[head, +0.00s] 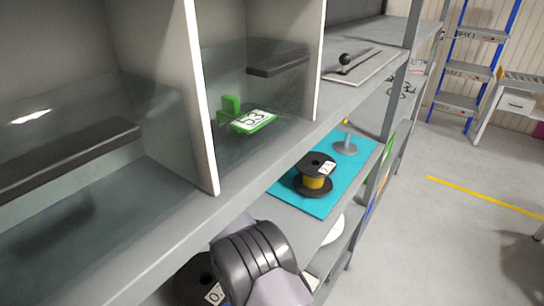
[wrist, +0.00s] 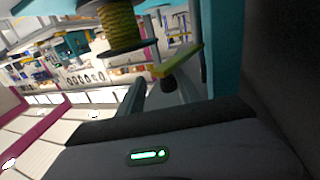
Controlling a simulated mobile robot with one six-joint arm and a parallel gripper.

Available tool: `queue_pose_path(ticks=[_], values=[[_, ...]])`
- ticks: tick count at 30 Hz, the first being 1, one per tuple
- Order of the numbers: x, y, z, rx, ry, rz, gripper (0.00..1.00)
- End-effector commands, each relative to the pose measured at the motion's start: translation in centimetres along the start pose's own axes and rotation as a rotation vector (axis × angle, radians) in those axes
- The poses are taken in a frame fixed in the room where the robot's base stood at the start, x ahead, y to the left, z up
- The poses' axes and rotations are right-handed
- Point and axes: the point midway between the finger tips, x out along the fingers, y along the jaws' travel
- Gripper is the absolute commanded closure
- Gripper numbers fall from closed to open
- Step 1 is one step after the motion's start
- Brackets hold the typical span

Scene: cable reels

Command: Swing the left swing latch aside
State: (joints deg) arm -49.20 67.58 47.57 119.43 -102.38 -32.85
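In the wrist view a yellow-green bar (wrist: 182,65) crosses in front of my gripper (wrist: 160,88), with a dark knob (wrist: 168,83) just below it. The bar looks like a swing latch, but I cannot tell if it is the left one. My fingers appear apart, with the knob seen between them; contact cannot be made out. In the head view my arm covers the lower middle, and my gripper is hidden. A lever with a black knob (head: 345,59) lies on a pale plate at the upper right shelf.
A black reel with yellow cable (head: 313,182) stands on a teal mat (head: 282,190) beside a grey spindle (head: 346,146). A green stand labelled 53 (head: 253,121) sits in an upper compartment. Shelf uprights and edges surround my arm. Open floor lies at the right.

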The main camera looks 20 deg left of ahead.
Motion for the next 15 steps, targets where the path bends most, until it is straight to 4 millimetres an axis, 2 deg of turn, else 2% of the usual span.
queue_pose_path(ticks=[5, 11, 15], values=[[-1.8, -0.1, -0.1, -0.001, 0.0, -0.003, 0.6], [-6.6, -0.1, -0.2, -0.002, -0.001, -0.004, 0.6], [-10.7, -0.1, -0.2, -0.001, 0.0, -0.004, 0.6]])
